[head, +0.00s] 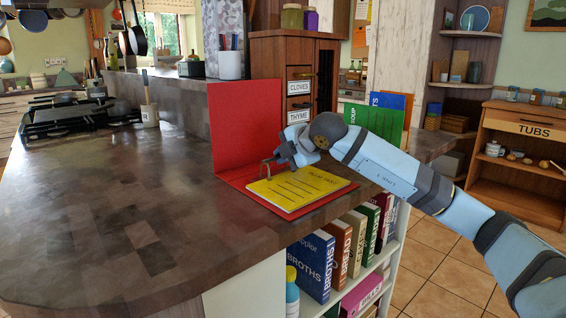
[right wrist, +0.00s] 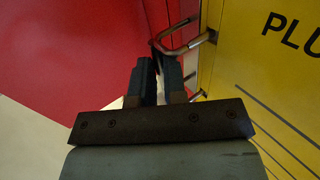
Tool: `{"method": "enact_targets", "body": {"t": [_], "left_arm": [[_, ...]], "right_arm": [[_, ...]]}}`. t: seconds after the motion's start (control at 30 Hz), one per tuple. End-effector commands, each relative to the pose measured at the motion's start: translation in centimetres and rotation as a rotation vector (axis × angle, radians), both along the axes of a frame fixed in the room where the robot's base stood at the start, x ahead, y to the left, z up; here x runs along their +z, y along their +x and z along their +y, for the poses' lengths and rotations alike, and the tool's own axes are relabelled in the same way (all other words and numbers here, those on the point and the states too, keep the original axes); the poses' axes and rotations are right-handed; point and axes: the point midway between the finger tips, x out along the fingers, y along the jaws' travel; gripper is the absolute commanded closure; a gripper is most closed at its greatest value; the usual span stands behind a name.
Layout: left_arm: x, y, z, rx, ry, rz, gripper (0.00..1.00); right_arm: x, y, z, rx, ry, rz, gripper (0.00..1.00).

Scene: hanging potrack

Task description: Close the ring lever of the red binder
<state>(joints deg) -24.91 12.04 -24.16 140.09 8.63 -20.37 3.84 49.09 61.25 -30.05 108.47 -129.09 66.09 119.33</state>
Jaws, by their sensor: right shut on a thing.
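The red binder (head: 245,125) lies open on the counter, its back cover standing upright and its other cover flat under a yellow divider sheet (head: 300,186). The red cover also fills the left of the right wrist view (right wrist: 75,60), with the yellow sheet (right wrist: 265,75) at the right. A metal ring (right wrist: 188,40) stands at the binder's spine; it shows small in the head view (head: 265,168). I cannot tell whether the rings are open. My right gripper (head: 279,158) is at the spine beside the ring, shut on what seems to be the ring lever, mostly hidden between the fingers (right wrist: 158,65). My left gripper is out of view.
The dark wooden counter (head: 110,220) is clear to the left of the binder. A spice cabinet (head: 298,70) and upright green and blue folders (head: 385,115) stand behind. A shelf of books (head: 310,262) is below the counter's edge.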

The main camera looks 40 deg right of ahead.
Motion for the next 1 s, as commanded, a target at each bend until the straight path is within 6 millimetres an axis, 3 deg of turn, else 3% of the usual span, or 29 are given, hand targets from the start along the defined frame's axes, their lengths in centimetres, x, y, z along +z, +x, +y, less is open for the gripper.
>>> {"method": "enact_targets", "body": {"t": [0.37, 0.4, 0.5, 0.83, 1.0], "left_arm": [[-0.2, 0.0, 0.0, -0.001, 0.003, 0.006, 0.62], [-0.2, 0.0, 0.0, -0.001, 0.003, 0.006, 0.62], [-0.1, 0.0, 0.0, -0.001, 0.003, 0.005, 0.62], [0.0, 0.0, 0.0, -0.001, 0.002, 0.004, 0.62], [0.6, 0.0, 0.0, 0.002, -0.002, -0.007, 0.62]], "right_arm": [[-0.1, 0.0, 0.0, 0.0, 0.0, -0.002, 1.0], [-0.1, 0.0, 0.0, 0.0, 0.0, -0.002, 0.86], [-0.1, 0.0, 0.0, 0.0, 0.0, -0.002, 0.63], [0.1, -0.2, 0.0, 0.001, -0.001, -0.002, 0.62], [1.3, -1.9, -0.2, 0.0, -0.003, -0.002, 0.62]]}}
